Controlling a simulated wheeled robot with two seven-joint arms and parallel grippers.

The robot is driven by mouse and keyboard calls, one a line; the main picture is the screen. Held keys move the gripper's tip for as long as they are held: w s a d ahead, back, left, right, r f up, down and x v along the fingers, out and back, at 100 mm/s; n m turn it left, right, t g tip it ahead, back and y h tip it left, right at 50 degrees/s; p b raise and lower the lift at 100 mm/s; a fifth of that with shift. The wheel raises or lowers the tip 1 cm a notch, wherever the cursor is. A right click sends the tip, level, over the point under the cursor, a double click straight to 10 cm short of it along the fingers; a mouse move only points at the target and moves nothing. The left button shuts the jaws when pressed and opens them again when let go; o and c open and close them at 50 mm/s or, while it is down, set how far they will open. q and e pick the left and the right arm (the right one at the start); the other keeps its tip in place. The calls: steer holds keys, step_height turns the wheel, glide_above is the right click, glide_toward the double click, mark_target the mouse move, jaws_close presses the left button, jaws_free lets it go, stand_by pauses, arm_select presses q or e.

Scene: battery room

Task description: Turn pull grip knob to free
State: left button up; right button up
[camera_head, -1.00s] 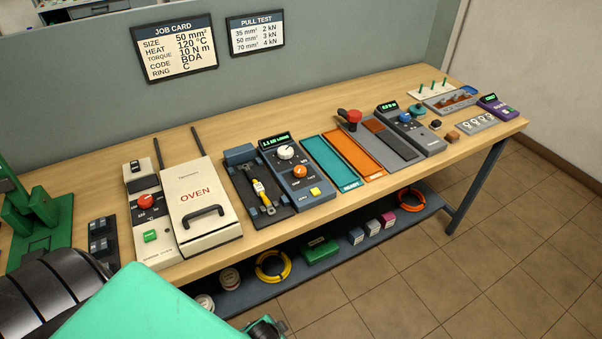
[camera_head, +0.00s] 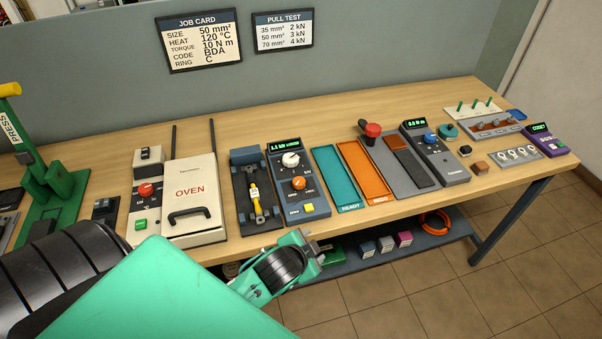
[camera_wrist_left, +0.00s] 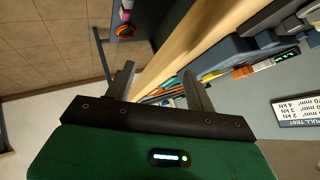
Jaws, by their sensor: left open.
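The pull tester (camera_head: 314,209) is a dark grey unit with a lit green display (camera_head: 286,145), a white dial (camera_head: 290,160), an orange knob (camera_head: 299,183) and a yellow button (camera_head: 309,208). I take the orange knob as the grip knob; its setting is too small to read. Beside it, a dark cradle (camera_head: 240,211) holds a yellow-sleeved lug piece (camera_head: 254,196). My left arm reaches in front of the bench below the tester. My right gripper is not in view.
The oven (camera_head: 193,180) stands left of the cradle. A teal tray (camera_head: 334,178) and an orange tray (camera_head: 364,172) lie right of the tester. The bench front edge and lower shelf (camera_head: 440,240) are close to my left arm.

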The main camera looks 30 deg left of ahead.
arm_select(q)
steer(key=w+d+r+m+t+h, duration=0.3)
steer(key=w+r+m+t+h, duration=0.15)
steer(key=w+r+m, duration=0.4)
steer(key=w+d+r+m+t+h, duration=0.3)
steer(key=w+d+r+m+h, duration=0.15)
steer(key=w+r+m, duration=0.4)
steer(key=m+g+y, duration=0.4)
steer(key=m+g, duration=1.3)
steer(key=m, duration=1.2)
glide_toward(299, 180)
steer(key=p+x, duration=0.5)
steer(key=x, duration=0.2)
steer(key=shift+s, duration=0.15)
steer(key=shift+x, duration=0.8)
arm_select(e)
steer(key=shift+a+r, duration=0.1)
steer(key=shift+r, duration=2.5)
